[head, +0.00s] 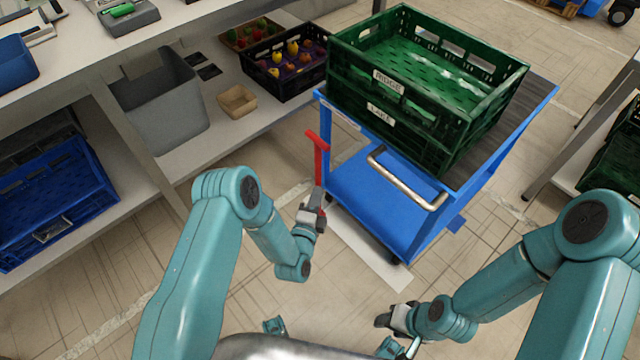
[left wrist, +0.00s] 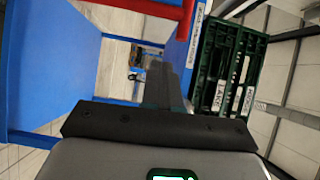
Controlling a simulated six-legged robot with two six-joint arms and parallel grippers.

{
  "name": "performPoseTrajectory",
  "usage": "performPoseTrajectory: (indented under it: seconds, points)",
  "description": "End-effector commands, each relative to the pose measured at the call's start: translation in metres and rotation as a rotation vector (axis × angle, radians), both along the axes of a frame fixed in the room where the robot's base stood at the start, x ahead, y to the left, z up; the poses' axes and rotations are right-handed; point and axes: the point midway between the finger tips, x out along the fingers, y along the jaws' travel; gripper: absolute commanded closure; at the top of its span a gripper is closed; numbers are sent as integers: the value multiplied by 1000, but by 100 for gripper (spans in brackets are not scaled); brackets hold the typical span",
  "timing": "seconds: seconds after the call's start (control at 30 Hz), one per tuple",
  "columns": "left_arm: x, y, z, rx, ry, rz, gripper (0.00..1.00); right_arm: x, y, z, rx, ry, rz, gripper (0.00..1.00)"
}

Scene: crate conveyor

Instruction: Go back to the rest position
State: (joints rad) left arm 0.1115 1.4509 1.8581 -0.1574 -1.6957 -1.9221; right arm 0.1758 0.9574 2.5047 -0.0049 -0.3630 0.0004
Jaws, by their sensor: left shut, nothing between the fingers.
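My left gripper (head: 318,203) is shut and empty, held over the floor just in front of the blue cart (head: 375,205) and close below its red lever (head: 316,150). In the left wrist view its dark fingers (left wrist: 165,85) are together, with the cart's blue frame and a red bar (left wrist: 150,8) beyond them. My right gripper (head: 384,320) is low at the bottom centre, over the floor. It is small and partly turned away, so its opening cannot be made out.
Stacked green crates (head: 430,85) sit on the cart, with a metal handle (head: 410,185) at its front. The shelf (head: 205,135) at left bears a grey bin (head: 165,105), a small tan box (head: 238,101) and a black crate (head: 285,62) of produce. A blue crate (head: 55,205) is lower left.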

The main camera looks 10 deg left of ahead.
Motion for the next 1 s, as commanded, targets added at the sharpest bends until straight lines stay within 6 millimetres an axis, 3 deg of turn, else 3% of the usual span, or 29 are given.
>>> performPoseTrajectory:
  seconds: [0.57,0.77,0.87,1.0]
  points:
    - [-4,2,2,1,-5,5,100,0,0,0,0,0,0,53]
    - [10,37,50,6,-23,49,100,0,0,1,0,0,0,53]
    - [-11,45,39,-185,216,34,100,0,0,0,0,0,0,53]
    - [-65,41,7,-570,590,105,100,0,0,0,0,0,0,53]
